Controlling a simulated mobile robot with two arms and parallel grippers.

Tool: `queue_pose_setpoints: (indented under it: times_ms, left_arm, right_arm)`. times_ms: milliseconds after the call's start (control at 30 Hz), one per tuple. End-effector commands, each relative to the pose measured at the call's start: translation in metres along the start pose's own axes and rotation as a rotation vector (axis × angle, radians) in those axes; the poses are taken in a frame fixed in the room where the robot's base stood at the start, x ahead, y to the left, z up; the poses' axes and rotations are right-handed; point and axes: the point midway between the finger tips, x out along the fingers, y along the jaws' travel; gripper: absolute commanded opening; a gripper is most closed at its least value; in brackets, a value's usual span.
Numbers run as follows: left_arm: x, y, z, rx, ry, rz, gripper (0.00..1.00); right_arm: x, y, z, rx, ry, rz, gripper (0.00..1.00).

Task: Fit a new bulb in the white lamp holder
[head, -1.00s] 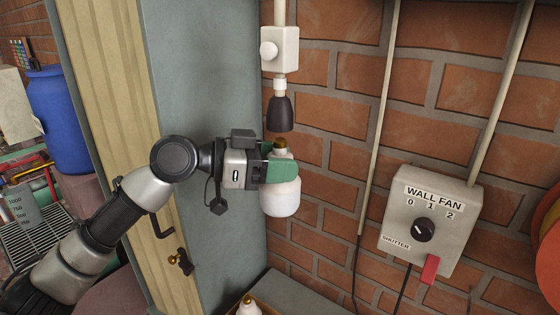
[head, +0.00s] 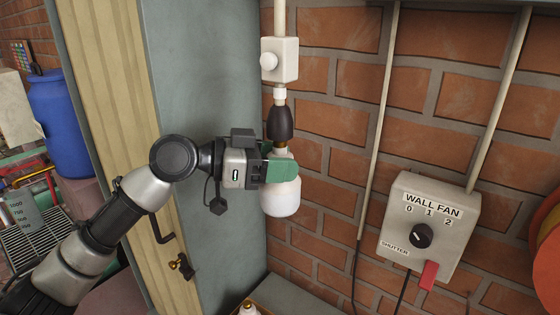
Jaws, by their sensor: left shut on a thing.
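A dark lamp socket (head: 281,124) with a white collar (head: 280,96) hangs under a white box with a round knob (head: 279,60) on the brick wall. No wholly white holder shows. My left gripper (head: 281,170), with green fingers, is shut on a white bulb (head: 281,198), which is upright with its brass cap up. The cap sits right under the socket's mouth, in line with it. I cannot tell whether its tip is inside. My right gripper is out of view.
Another bulb (head: 248,309) stands in a box at the bottom edge. A wall fan control (head: 430,228) with a red lever is on the wall at the right. A blue-grey panel (head: 210,90) stands close behind my left gripper.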

Motion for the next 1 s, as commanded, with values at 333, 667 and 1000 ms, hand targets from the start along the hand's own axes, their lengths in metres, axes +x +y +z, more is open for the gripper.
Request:
queue_pose_setpoints:
  times_ms: [333,667,1000]
  left_arm:
    - [-0.001,0.000,-0.006,0.000,0.001,0.000,0.17]
    - [-0.002,0.000,-0.011,0.001,0.001,-0.001,0.17]
    - [-0.002,0.000,-0.014,0.000,0.001,0.000,0.17]
  right_arm:
    - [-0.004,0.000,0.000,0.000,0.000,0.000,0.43]
    - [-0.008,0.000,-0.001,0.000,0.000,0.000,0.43]
    - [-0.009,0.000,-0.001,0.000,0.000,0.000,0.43]
